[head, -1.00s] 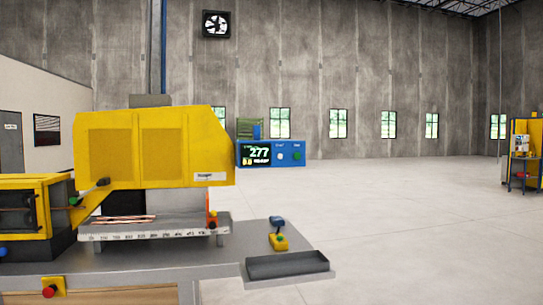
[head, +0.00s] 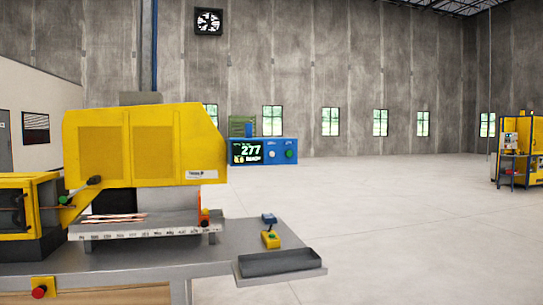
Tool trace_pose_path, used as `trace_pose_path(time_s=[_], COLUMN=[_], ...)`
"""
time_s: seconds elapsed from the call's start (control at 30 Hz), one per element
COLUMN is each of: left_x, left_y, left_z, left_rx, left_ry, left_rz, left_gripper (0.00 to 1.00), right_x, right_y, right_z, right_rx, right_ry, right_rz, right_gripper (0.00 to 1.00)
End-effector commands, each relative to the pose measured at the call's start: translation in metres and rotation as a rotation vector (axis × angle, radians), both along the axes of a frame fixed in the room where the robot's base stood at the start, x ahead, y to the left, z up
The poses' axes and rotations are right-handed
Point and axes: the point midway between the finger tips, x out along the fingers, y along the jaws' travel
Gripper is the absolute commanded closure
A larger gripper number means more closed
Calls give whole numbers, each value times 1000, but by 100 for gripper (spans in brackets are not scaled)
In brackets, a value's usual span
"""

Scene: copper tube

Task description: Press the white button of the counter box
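The blue counter box (head: 264,152) stands behind the right end of the yellow machine in the head view. Its dark display reads 277 in white digits. The white button (head: 273,154) is on its front, to the right of the display, and a green button (head: 290,154) is at its right end. Neither of my grippers is in view, so their distance to the box cannot be seen.
A large yellow machine (head: 145,145) stands on a grey bench (head: 225,238) at the left, with copper tubes (head: 112,218) on its ledge. A dark tray (head: 278,263) and a small yellow-and-blue device (head: 270,238) are at the bench's right end. Open floor (head: 410,220) lies right.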

Motion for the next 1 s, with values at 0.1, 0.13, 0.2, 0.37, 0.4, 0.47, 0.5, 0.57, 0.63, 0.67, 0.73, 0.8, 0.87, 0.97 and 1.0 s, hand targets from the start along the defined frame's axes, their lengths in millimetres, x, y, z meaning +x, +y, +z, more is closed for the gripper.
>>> trace_pose_path(time_s=[0.1,0.13,0.2,0.37,0.4,0.47,0.5,0.57,0.63,0.67,0.73,0.8,0.87,0.97,1.0], left_x=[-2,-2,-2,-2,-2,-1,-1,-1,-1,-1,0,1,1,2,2], left_y=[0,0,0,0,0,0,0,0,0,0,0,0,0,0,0], left_z=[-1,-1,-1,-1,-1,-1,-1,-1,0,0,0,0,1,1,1], left_rx=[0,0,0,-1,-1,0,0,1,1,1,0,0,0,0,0], left_ry=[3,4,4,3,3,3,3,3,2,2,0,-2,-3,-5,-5], left_rz=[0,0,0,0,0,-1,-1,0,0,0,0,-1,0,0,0], left_gripper=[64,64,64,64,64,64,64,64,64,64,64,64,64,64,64], right_x=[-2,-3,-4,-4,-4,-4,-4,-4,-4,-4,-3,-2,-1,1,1], right_y=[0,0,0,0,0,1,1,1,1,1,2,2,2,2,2], right_z=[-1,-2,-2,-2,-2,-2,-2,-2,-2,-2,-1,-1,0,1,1], right_rx=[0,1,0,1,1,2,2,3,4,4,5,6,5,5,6], right_ry=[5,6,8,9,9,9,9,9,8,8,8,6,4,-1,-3], right_rz=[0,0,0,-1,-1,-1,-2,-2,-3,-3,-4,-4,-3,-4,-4], right_gripper=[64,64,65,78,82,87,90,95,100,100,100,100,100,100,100])
